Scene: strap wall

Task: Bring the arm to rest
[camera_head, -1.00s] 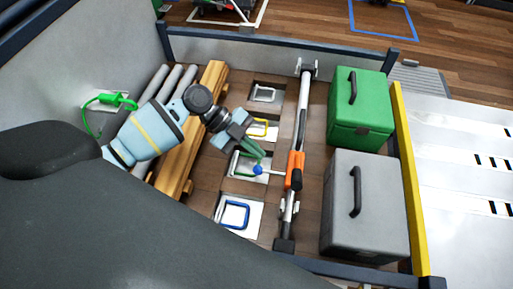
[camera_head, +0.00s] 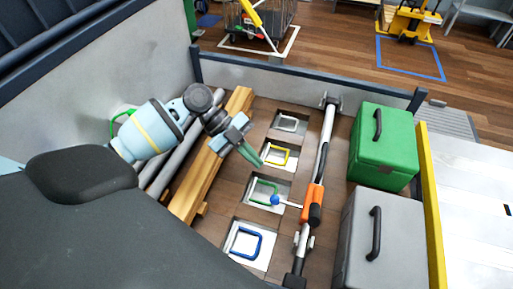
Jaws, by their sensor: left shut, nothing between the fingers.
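My left arm comes in from the left, light blue with a yellow stripe. Its left gripper (camera_head: 252,158) is shut and empty, above the floor near the plate with the yellow ring (camera_head: 279,155). The gripper is left of the cargo bar (camera_head: 325,150), which has an orange ratchet part (camera_head: 312,200) and a lever with a blue ball (camera_head: 275,200). The lever points left over the plate with the green ring (camera_head: 262,188). The gripper is apart from the ball. My right gripper is not in view.
A green case (camera_head: 383,145) and a grey case (camera_head: 385,240) stand right of the bar. Wooden beams (camera_head: 208,170) and grey pipes (camera_head: 176,162) lie on the left. A plate with a blue ring (camera_head: 246,242) is nearest. Grey walls with dark rails (camera_head: 300,72) enclose the bed.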

